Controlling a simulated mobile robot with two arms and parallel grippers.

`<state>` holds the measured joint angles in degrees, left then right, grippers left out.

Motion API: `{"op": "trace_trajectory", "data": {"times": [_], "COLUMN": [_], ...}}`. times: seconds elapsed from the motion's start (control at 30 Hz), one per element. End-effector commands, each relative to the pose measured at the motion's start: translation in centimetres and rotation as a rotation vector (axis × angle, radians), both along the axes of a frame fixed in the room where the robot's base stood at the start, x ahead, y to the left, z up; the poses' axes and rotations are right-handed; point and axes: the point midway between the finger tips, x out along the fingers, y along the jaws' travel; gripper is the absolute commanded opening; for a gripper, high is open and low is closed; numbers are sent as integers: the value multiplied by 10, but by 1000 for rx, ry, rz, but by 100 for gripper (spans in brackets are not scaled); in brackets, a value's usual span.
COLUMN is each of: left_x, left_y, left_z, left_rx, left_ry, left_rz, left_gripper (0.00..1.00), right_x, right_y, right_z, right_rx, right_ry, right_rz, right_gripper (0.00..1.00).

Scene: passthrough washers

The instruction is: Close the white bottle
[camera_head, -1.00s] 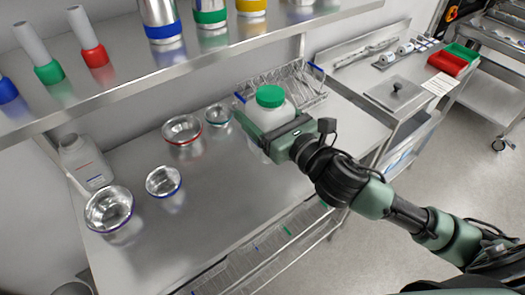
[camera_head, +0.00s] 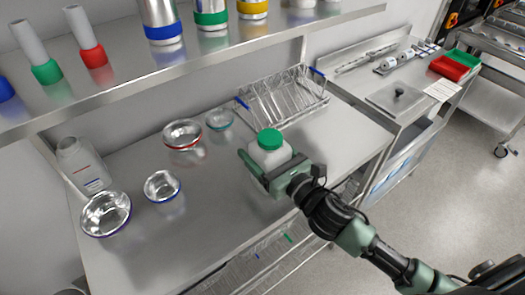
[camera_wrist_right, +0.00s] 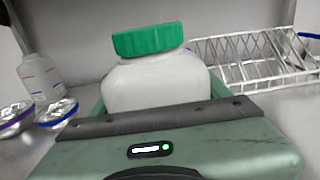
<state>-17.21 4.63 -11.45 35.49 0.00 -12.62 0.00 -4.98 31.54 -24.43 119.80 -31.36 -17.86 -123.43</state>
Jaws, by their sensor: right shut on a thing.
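A white bottle (camera_head: 270,158) with a green cap (camera_head: 269,139) on its top is between the fingers of my right gripper (camera_head: 268,172). My right gripper is shut around the bottle's body, over the right part of the table. The right wrist view shows the white bottle (camera_wrist_right: 155,82) upright behind the gripper's palm, with the green cap (camera_wrist_right: 148,40) slightly tilted on it. The fingers hide the bottle's lower part. I cannot tell whether its base touches the table. My left gripper is not in view.
A second whitish bottle (camera_head: 83,165) with no coloured cap stands at the table's back left. Several metal bowls, such as one with a red rim (camera_head: 183,135), stand left of my gripper. A wire rack (camera_head: 283,97) is behind it. The table's front middle is clear.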

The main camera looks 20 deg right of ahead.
Motion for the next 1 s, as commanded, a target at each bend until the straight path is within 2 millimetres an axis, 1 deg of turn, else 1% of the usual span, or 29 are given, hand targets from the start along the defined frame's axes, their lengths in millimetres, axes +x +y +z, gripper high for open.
{"op": "trace_trajectory", "data": {"times": [0.07, 0.33, 0.47, 0.5, 0.53, 0.57, 0.83, 0.93, 1.0], "left_x": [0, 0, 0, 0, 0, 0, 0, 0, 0], "left_y": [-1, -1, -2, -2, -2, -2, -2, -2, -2], "left_z": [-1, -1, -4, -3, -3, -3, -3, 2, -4], "left_rx": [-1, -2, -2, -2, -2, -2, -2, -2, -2], "left_ry": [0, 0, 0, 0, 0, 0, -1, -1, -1], "left_rz": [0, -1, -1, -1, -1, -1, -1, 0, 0], "left_gripper": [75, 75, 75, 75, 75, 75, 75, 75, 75], "right_x": [0, 0, 0, 0, 0, 0, 0, 0, -7], "right_y": [0, 0, 0, 0, 0, 0, 0, 0, -3], "right_z": [-5, -5, -9, -8, -8, -8, -8, -2, -7], "right_rx": [0, -1, -2, -2, -2, -2, -2, 0, -1], "right_ry": [-1, -3, -3, -2, -2, -2, -2, -2, 0], "right_rz": [-1, 0, 0, 0, 0, 0, 0, 0, 0], "right_gripper": [0, 0, 0, 87, 95, 98, 98, 98, 98]}}
